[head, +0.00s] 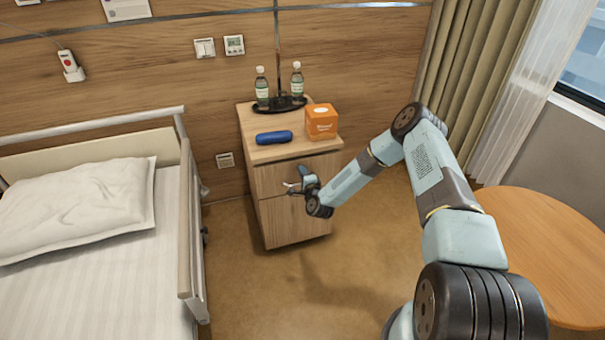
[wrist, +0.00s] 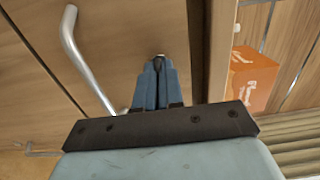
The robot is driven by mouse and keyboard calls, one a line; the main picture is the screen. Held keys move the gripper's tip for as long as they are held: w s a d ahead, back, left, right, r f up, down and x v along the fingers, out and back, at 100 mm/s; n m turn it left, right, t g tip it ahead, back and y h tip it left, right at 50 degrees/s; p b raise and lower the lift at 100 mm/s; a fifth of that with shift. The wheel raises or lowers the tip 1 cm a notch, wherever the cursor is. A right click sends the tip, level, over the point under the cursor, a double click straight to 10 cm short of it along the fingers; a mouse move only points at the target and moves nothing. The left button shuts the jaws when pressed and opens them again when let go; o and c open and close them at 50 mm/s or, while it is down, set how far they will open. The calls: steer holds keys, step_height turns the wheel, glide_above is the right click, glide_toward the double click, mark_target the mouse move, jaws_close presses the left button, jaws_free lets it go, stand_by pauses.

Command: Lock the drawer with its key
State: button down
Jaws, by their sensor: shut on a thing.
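The bedside cabinet's top drawer (head: 268,180) looks closed, its wooden front (wrist: 125,35) filling much of the wrist view. Its silver bar handle (wrist: 80,55) is left of my gripper there; part of it also shows in the head view (head: 290,184). My gripper (wrist: 158,66) is at the drawer front, its two fingers close together. Only a small dark piece, apparently the key (wrist: 159,57), shows at the fingertips; the fingers hide the rest. I cannot tell whether it is in the lock or how it is turned. In the head view my gripper (head: 300,181) is before the drawer.
On the cabinet top (head: 285,151) are a blue case (head: 273,138), an orange box (head: 321,122) and two bottles (head: 262,88) (head: 297,80) on a dark tray. The bed (head: 95,270) is left, a round table (head: 550,245) right. Floor before the cabinet is clear.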

steer(key=shift+d+f, duration=0.2)
steer(key=shift+d, duration=0.15)
steer(key=c, duration=1.5)
jaws_free()
steer(key=shift+o, duration=1.2)
steer(key=shift+a, duration=0.2)
steer(key=shift+r, duration=0.1)
steer(key=v, duration=1.3)
steer(key=shift+s, duration=0.4)
